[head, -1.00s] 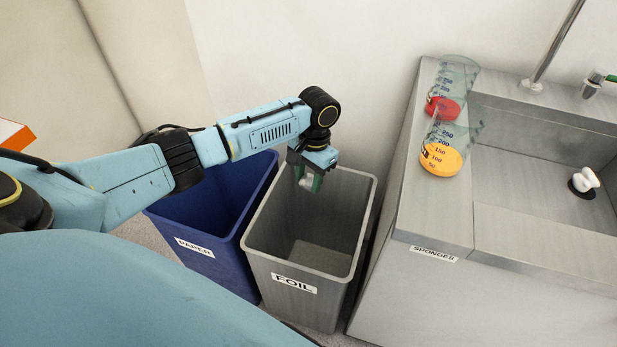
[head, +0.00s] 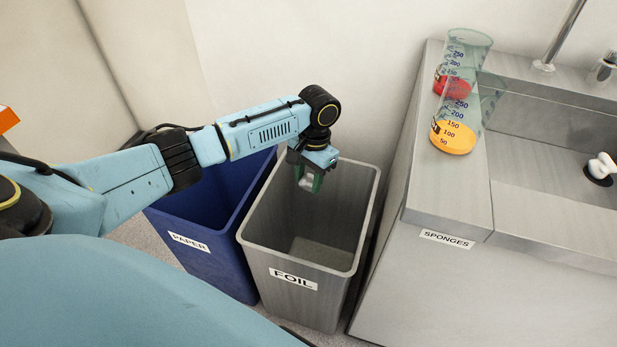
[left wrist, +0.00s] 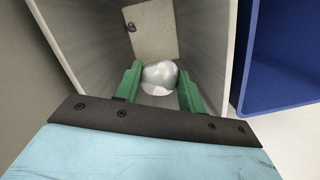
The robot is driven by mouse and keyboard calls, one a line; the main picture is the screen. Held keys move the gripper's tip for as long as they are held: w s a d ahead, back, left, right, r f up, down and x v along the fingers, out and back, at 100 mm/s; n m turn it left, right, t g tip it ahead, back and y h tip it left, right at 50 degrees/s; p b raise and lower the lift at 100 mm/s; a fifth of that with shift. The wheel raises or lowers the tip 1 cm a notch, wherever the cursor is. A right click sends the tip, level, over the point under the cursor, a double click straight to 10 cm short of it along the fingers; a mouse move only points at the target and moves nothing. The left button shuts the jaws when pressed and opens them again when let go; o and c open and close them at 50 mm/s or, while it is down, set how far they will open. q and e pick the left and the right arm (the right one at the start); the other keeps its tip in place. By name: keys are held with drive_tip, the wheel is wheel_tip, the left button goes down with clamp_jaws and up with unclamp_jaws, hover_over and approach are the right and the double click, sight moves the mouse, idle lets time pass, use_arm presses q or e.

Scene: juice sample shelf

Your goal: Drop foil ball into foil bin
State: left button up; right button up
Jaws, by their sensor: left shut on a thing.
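The foil ball (left wrist: 160,74) is a shiny, silvery lump between the green fingers of my left gripper (left wrist: 157,88) in the left wrist view. My left gripper (head: 309,182) is shut on it and points down into the mouth of the grey foil bin, inside its back rim. The foil bin (head: 305,258) is a tall square bin with a FOIL label on its front. Its grey wall also shows in the left wrist view (left wrist: 85,45). In the head view the ball is mostly hidden by the fingers. My right gripper is in neither view.
A blue paper bin (head: 205,262) stands directly left of the foil bin. On the right is a metal sink counter (head: 450,205) with a SPONGES label (head: 447,239). Two beakers stand on it, one with red liquid (head: 453,84), one with orange liquid (head: 453,137).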

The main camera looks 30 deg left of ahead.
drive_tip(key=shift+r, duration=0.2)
use_arm(q)
drive_tip(key=o, duration=1)
drive_tip(key=shift+o, duration=0.2)
drive_tip(key=shift+r, duration=0.15)
wheel_tip(320, 180, up, 13)
drive_tip(key=w+p, duration=0.2)
drive_tip(key=p, duration=0.3)
drive_tip(key=shift+d, duration=0.2)
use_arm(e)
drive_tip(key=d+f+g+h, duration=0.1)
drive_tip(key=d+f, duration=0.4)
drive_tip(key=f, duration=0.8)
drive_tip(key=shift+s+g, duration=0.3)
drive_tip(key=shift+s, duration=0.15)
